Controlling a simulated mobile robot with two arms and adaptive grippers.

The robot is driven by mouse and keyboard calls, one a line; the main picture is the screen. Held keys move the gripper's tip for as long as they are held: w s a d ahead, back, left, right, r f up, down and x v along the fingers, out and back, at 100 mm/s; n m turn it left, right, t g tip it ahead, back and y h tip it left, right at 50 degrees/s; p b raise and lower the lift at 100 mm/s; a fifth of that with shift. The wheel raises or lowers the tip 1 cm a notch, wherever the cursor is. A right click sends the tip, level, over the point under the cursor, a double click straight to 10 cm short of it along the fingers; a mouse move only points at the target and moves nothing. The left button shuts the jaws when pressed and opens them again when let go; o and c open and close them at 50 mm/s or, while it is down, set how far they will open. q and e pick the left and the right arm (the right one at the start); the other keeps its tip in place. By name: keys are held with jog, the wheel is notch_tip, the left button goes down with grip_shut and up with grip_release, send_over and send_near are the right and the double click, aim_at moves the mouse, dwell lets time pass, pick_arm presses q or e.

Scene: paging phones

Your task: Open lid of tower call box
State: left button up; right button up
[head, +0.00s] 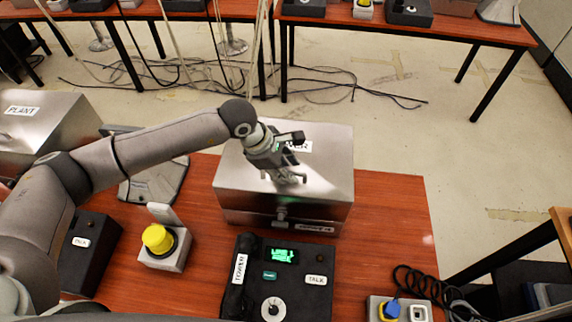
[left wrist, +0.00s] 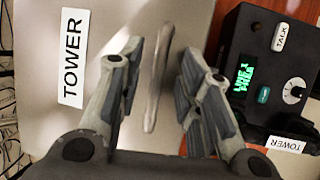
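The tower call box (head: 330,175) is a silver metal box on the red-brown table, and its lid appears closed. A TOWER label (left wrist: 72,57) lies on the lid in the left wrist view; the head view shows it partly covered by my gripper. A slim metal handle (left wrist: 156,85) shows between my fingers in the left wrist view. A latch (head: 281,214) is on the box's front. My left gripper (head: 284,170) is over the lid, its fingers apart on either side of the handle; I cannot tell whether they touch it. My right gripper is out of view.
A black TOWER phone (head: 310,265) with a green display stands in front of the box. A yellow button (head: 158,239) on a grey base is at left. A PLANT box (head: 45,125) stands at far left. The table right of the tower box is clear.

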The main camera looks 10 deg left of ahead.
pick_arm(q)
grip_shut()
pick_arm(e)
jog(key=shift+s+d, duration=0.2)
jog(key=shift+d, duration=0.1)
pick_arm(q)
jog(key=w+r+b, duration=0.9)
jog(key=w, duration=0.6)
jog(key=shift+r, duration=0.4)
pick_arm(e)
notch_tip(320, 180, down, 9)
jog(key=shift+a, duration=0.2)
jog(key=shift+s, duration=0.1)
